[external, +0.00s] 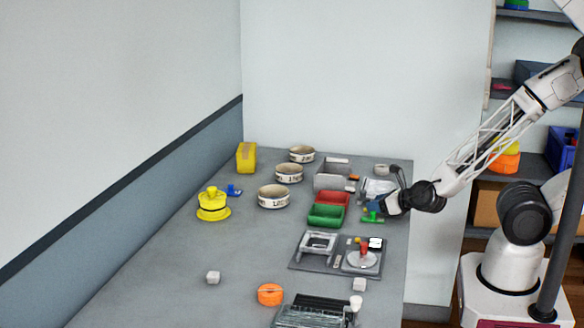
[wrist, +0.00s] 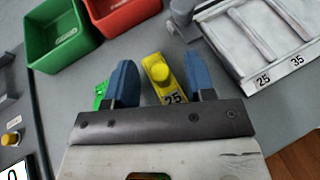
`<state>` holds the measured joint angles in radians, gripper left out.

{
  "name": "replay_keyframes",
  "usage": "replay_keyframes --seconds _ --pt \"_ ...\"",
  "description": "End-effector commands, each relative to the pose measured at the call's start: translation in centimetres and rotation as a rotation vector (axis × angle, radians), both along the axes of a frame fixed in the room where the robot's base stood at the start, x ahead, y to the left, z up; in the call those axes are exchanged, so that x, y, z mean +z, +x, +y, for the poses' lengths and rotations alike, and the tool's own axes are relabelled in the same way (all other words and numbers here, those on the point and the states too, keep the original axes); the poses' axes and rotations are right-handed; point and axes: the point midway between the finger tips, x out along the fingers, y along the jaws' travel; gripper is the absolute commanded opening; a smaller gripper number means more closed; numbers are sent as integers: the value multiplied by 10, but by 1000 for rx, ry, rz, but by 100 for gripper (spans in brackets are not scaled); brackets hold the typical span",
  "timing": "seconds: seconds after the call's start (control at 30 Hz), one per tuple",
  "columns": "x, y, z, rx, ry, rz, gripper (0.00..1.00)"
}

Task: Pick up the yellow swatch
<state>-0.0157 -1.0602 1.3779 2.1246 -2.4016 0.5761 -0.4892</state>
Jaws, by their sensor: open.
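The yellow swatch (wrist: 171,88), a small yellow piece with a round knob and a "25" label, lies on the table in the wrist view. My gripper (wrist: 162,84) is open, with one blue finger on each side of the swatch and a gap on both sides. The swatch's near end is hidden by the gripper's bar. In the external view my gripper (external: 380,204) is low over the right side of the table, and I cannot make out the swatch there.
A green piece (wrist: 101,96) lies just outside the left finger. A green bin (wrist: 60,55) and a red bin (wrist: 105,30) stand beyond it. A grey slotted tray (wrist: 247,58) labelled 25 and 35 is at upper right. Yellow (external: 213,207) and orange (external: 270,294) objects stand farther off.

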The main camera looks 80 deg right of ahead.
Motion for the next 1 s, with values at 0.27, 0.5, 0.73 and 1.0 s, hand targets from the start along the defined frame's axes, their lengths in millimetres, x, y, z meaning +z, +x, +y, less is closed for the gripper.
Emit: replay_keyframes --seconds 0.27,0.5,0.73,1.0 --pt "0 0 0 0 0 0 41" --pt "0 0 0 0 0 0 5" --pt "0 0 0 0 0 0 5" --pt "2 0 0 0 0 0 0"
